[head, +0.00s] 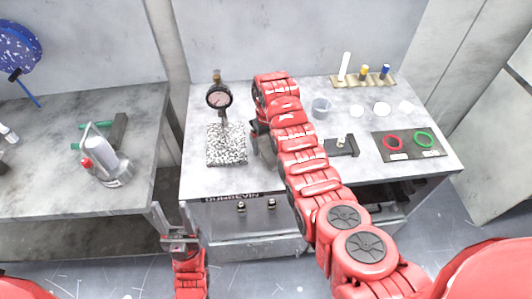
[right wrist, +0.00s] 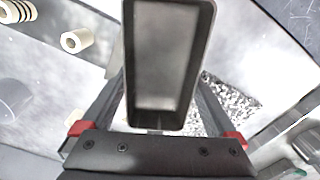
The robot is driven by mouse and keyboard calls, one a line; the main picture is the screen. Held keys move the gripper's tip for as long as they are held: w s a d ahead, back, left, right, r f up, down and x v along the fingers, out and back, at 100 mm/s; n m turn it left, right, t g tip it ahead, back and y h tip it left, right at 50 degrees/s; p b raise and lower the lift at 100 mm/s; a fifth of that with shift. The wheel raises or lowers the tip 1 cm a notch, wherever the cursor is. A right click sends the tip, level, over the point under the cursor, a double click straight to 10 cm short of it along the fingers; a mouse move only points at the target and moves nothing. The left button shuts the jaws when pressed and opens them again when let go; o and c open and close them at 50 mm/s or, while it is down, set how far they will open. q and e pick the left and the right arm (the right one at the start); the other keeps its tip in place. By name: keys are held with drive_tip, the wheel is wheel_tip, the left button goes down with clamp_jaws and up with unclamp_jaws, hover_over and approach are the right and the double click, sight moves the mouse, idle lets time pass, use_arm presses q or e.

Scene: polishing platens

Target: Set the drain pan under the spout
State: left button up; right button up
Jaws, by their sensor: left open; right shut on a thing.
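The drain pan (right wrist: 168,60) is a grey, rectangular, open-topped tray with a raised rim, empty inside. My right gripper (right wrist: 160,88) is shut on it, one finger at each side. In the head view the right gripper (head: 259,130) is mostly hidden behind my right arm, just right of the speckled granite block (head: 226,157), and the pan cannot be made out clearly. My left gripper (head: 175,212) is open and empty, low in front of the gap between the two tables. I cannot make out a spout for certain.
A dial gauge (head: 219,97) stands on the granite block. A clear cup (head: 320,108), white discs, a dark holder (head: 342,147) and a mat (head: 408,153) with red and green rings are on the right table. A silver device (head: 104,165) is on the left table (head: 40,185).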

sight(266, 148)
drive_tip(key=shift+w+a, duration=0.25)
drive_tip(key=shift+w, duration=0.05)
wheel_tip(266, 148, down, 2)
drive_tip(key=shift+f+p, duration=0.2)
drive_tip(key=shift+p, duration=0.55)
drive_tip(key=shift+f, duration=0.5)
drive_tip(key=shift+f, duration=0.2)
drive_tip(key=o, duration=1.1)
drive_tip(key=shift+r, duration=0.1)
